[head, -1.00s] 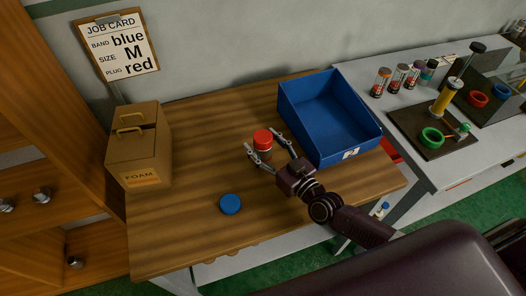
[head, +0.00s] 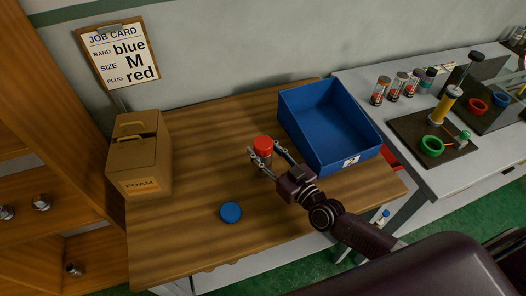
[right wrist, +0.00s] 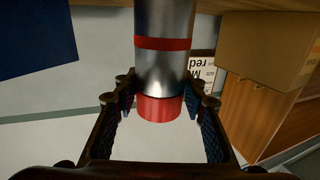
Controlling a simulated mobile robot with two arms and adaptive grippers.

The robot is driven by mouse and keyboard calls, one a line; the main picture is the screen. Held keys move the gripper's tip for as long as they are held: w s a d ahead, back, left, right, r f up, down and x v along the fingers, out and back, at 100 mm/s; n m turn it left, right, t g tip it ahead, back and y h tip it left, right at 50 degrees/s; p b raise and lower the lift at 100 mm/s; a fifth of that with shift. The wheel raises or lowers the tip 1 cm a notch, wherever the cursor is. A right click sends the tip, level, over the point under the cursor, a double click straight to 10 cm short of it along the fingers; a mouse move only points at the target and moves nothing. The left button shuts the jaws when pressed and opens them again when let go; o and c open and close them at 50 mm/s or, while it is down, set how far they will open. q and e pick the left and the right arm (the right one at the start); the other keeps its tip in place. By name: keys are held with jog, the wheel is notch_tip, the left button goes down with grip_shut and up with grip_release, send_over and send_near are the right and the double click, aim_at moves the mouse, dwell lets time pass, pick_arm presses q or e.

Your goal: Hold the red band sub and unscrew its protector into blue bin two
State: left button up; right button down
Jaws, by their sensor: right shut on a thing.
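The red band sub (head: 263,158) is a grey metal cylinder standing upright on the wooden table, with a red protector (head: 263,143) on its upper end. In the right wrist view the sub (right wrist: 162,72) appears upside down, with a red band (right wrist: 163,43) around its metal body and the red protector (right wrist: 159,108) on it. My right gripper (head: 267,156) is shut on the sub, one finger on each side, close to the protector. The blue bin (head: 303,136) stands open and empty behind and right of it; its small front label is hard to read. My left gripper is out of view.
A blue cap (head: 230,211) lies on the table in front. A cardboard FOAM box (head: 139,165) stands at the left. A job card (head: 121,55) hangs on the wall.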

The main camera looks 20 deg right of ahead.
notch_tip(320, 180, up, 19)
jog(key=p, duration=0.4)
jog(key=s+d+f+m+h+b, duration=0.1)
jog(key=s+f+m+h+b, duration=0.1)
jog(key=s, duration=0.7)
jog(key=s+d+f+m+t+h+b, duration=0.1)
jog(key=s+f+h+b, duration=0.3)
jog(key=s, duration=0.6)
notch_tip(320, 180, down, 4)
jog(key=shift+s+d+r+m+b, duration=0.15)
jog(key=shift+m+b, duration=0.35)
jog(key=shift+b, duration=0.55)
